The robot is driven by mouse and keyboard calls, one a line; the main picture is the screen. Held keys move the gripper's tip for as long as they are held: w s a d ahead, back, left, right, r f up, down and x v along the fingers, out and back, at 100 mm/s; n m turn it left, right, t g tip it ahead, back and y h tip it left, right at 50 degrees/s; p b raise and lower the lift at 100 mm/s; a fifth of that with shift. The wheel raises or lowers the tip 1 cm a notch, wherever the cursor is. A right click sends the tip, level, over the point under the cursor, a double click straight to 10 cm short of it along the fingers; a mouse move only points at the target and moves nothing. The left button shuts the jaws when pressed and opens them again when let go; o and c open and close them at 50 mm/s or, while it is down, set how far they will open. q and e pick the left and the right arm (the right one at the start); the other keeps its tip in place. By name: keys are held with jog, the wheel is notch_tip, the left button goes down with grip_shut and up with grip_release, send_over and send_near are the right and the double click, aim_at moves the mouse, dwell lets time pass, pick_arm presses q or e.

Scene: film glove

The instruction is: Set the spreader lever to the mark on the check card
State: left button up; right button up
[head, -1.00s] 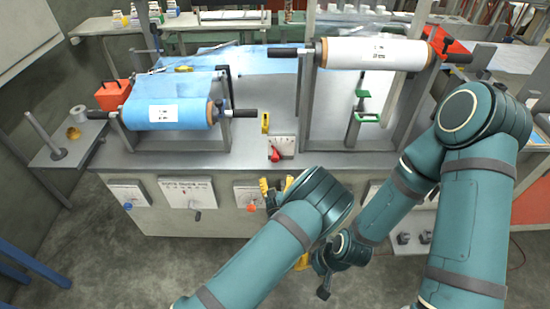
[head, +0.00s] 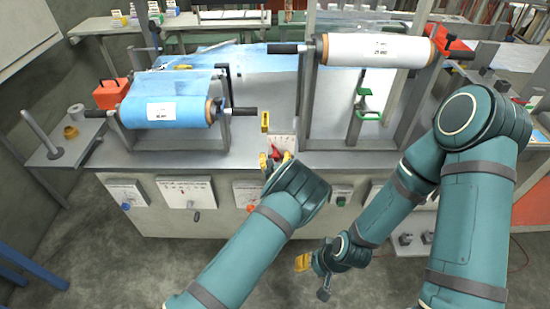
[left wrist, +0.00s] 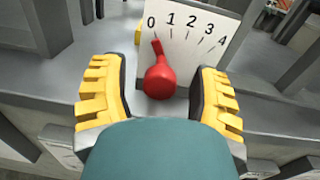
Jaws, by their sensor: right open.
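The red spreader lever (head: 275,152) stands on the bench before a white scale plate (head: 283,142). In the left wrist view the lever (left wrist: 159,78) points up near the 0 end of the plate (left wrist: 190,22), which is numbered 0 to 4. My left gripper (head: 276,161) is open, with one yellow finger on each side of the lever, apparently apart from it. My right gripper (head: 303,262) is open, low in front of the bench. Labels lie on the blue roll (head: 197,117) and white roll (head: 350,51); I cannot tell which is the check card.
Printed panels with knobs (head: 185,191) line the bench front. A green-handled part (head: 364,92) is at the right, under the white roll. An orange box (head: 111,94) is at the left. The bench top around the lever is mostly clear.

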pick_arm(q)
grip_shut()
jog(key=shift+d, duration=0.1)
jog(key=shift+d+r+m, duration=0.15)
jog(key=shift+d+m, duration=0.2)
jog(key=shift+m, duration=0.6)
jog(key=shift+d+r+m, duration=0.1)
jog(key=shift+d+m, duration=0.25)
jog(key=shift+m, duration=0.65)
jog(key=shift+d+r+m, duration=0.15)
jog(key=shift+d+m, duration=0.2)
jog(key=shift+m, duration=0.6)
grip_release()
